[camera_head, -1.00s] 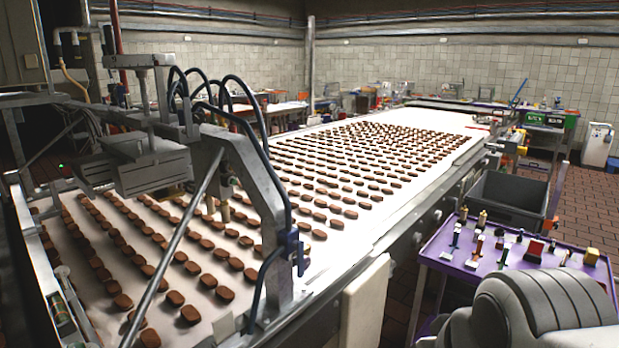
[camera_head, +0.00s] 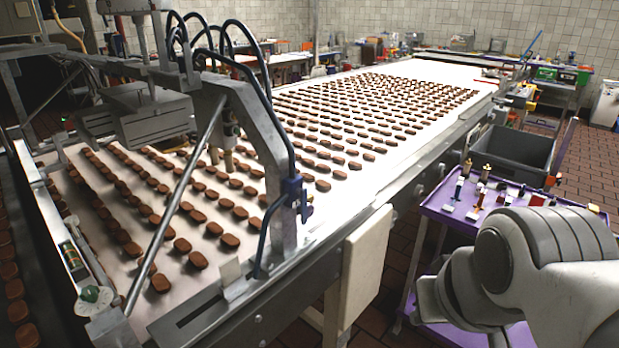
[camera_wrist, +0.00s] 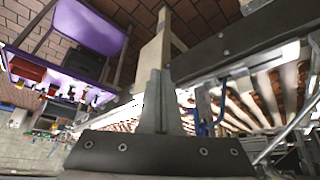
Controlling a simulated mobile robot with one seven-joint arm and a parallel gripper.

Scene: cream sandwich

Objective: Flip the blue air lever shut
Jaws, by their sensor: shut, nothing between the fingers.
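The blue air lever (camera_head: 297,190) is on a blue valve fitting fixed to the grey upright post at the near side of the conveyor. A dark hose hangs beside it. In the wrist view, blue parts (camera_wrist: 201,125) that look like this fitting show small, right of my fingers, partly hidden behind my gripper. I cannot tell the lever's exact angle. My gripper (camera_wrist: 160,76) is shut and empty, its fingers together in the middle of the wrist view, apart from the lever. It is out of the head view, where only my arm shows at the lower right.
The conveyor (camera_head: 378,178) carries many brown biscuits under a metal frame. A pale box (camera_head: 362,262) hangs on its near side. A purple table (camera_head: 437,207) with small items stands at the right, by a grey bin (camera_head: 512,157). Open brick floor lies between.

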